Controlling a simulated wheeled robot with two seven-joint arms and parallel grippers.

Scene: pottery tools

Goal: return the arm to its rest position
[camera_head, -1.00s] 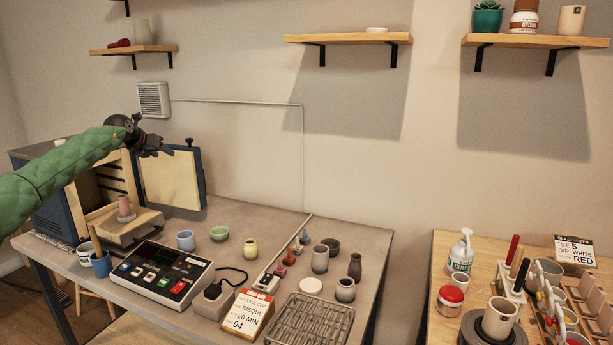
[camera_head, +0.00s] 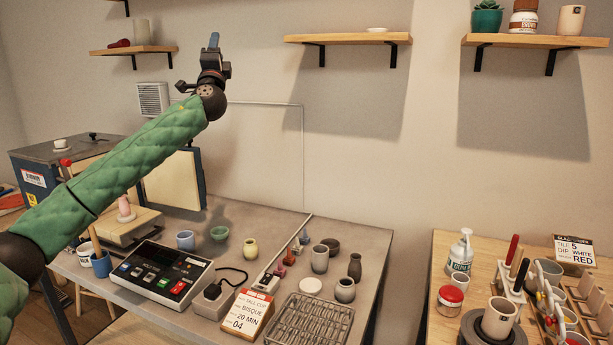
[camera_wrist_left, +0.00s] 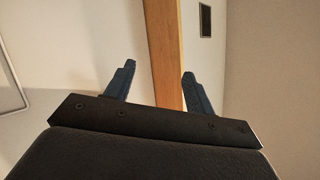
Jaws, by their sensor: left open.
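My left arm, in a green quilted sleeve, comes in from the left in the head view and reaches up. My left gripper (camera_head: 212,52) is raised in front of the wall, pointing up, well above the table. In the left wrist view its two blue fingers (camera_wrist_left: 155,85) stand apart with nothing held. A wooden strip shows beyond them. My right gripper is not in view.
The kiln (camera_head: 35,180) stands at the left, its open door (camera_head: 172,182) behind my arm. The controller (camera_head: 160,275), several small pots and a wire rack (camera_head: 312,322) are on the table. Wooden shelves (camera_head: 348,39) hang above.

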